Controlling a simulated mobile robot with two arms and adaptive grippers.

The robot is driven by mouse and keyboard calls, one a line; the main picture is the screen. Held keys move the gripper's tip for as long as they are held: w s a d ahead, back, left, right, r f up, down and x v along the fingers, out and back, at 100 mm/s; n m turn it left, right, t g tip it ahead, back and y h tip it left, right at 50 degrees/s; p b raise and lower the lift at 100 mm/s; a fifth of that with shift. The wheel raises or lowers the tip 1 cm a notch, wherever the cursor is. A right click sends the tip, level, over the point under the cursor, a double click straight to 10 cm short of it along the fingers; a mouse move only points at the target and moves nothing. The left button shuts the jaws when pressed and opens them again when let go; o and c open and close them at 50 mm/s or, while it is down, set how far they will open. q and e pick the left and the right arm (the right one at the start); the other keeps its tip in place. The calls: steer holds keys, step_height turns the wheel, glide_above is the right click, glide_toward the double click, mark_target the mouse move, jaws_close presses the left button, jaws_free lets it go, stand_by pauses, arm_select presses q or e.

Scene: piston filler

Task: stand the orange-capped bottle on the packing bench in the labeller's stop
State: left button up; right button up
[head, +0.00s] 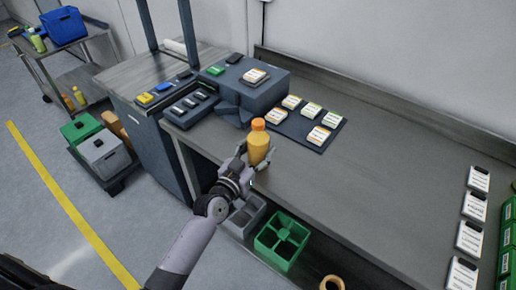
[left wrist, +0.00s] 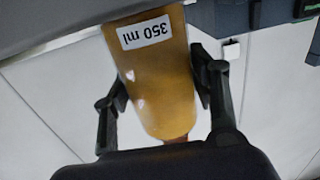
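The orange-capped bottle (head: 259,145), filled with orange-yellow liquid, is upright at the front of the packing bench (head: 375,185). I cannot tell whether its base touches the bench top. My left gripper (head: 256,160) reaches it from the front, with a finger on each side of its body. In the left wrist view the bottle (left wrist: 162,80) appears inverted with a "350 ml" label, between both finger pads, which seem to press on it. The blue-grey machine that looks like the labeller (head: 250,84) stands behind and left of the bottle; its stop is not clearly visible. My right gripper is not in view.
A dark mat (head: 290,124) with several label cards lies behind the bottle. More cards (head: 472,207) and green boxes (head: 507,230) are at the right. A green divided crate (head: 283,240) sits below the bench edge. The middle of the bench is clear.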

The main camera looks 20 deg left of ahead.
arm_select(q)
steer(key=o, duration=0.4)
steer(key=shift+c, duration=0.2)
steer(key=shift+f+b, duration=0.1)
steer(key=shift+b, duration=0.2)
steer(key=b+v, duration=0.2)
steer(key=v, duration=1.5)
steer(key=shift+s+d+r+b, duration=0.2)
steer(key=shift+s+d+b, duration=0.1)
steer(key=shift+b, duration=0.05)
